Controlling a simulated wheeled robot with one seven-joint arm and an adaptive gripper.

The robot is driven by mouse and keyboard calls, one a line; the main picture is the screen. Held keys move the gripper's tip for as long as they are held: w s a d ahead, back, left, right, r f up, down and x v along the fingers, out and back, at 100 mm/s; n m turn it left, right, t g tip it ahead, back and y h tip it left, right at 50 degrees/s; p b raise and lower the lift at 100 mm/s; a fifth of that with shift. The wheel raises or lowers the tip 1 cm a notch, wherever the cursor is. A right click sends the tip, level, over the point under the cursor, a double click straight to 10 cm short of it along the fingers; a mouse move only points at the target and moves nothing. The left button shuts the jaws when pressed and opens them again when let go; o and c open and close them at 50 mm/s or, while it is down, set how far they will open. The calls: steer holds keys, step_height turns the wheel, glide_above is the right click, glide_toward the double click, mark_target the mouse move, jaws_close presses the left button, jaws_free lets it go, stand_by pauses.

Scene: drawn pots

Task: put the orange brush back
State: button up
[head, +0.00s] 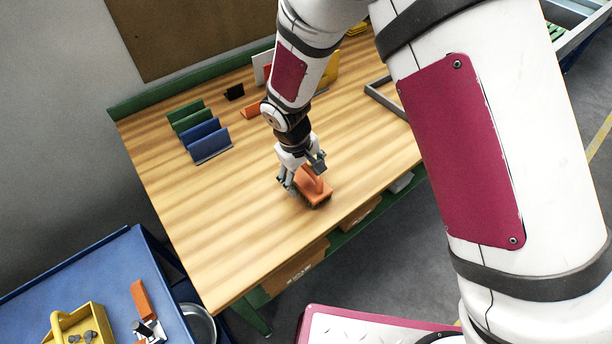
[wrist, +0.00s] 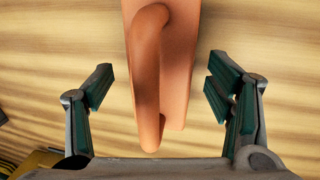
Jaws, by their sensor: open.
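The orange brush (head: 314,186) lies on the wooden workbench (head: 235,215), near its front edge, with its handle side up and dark bristles beneath. In the wrist view the orange brush (wrist: 178,60) runs up the middle, its looped handle facing me. My gripper (head: 302,180) is directly over the brush. In the wrist view my gripper (wrist: 158,95) has its two fingers apart, one on each side of the brush, with a gap on both sides. Part of the brush is hidden by my gripper in the head view.
Green holders (head: 188,116) and blue holders (head: 207,140) stand at the bench's left. A small black block (head: 234,92) and a grey frame (head: 385,98) are farther back. A blue table (head: 75,272) with a yellow caddy (head: 62,322) stands at lower left. The bench's left front is clear.

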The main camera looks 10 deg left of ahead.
mark_target(299, 183)
step_height(299, 183, up, 10)
steer(key=s+a+b, duration=0.1)
steer(key=shift+s+r, duration=0.2)
steer(key=shift+s, duration=0.05)
steer(key=shift+a, duration=0.1)
steer(key=s+d+r+m+t+y, duration=0.15)
steer(key=d+r+m, duration=0.35)
steer(key=d+r, duration=1.15)
steer(key=s+d+r+m+t, duration=0.1)
steer(key=s+d+r+m, duration=0.1)
steer(key=s+d, duration=0.4)
steer(key=s+d+r+m+t, duration=0.1)
steer(key=s+d+r+m, duration=0.1)
steer(key=s+d+r, duration=0.2)
steer(key=s+d, duration=0.2)
steer(key=s, duration=0.2)
steer(key=shift+d+r+m, duration=0.3)
steer(key=shift+r, duration=0.05)
steer(key=shift+w+t, duration=0.15)
steer(key=shift+t, duration=0.1)
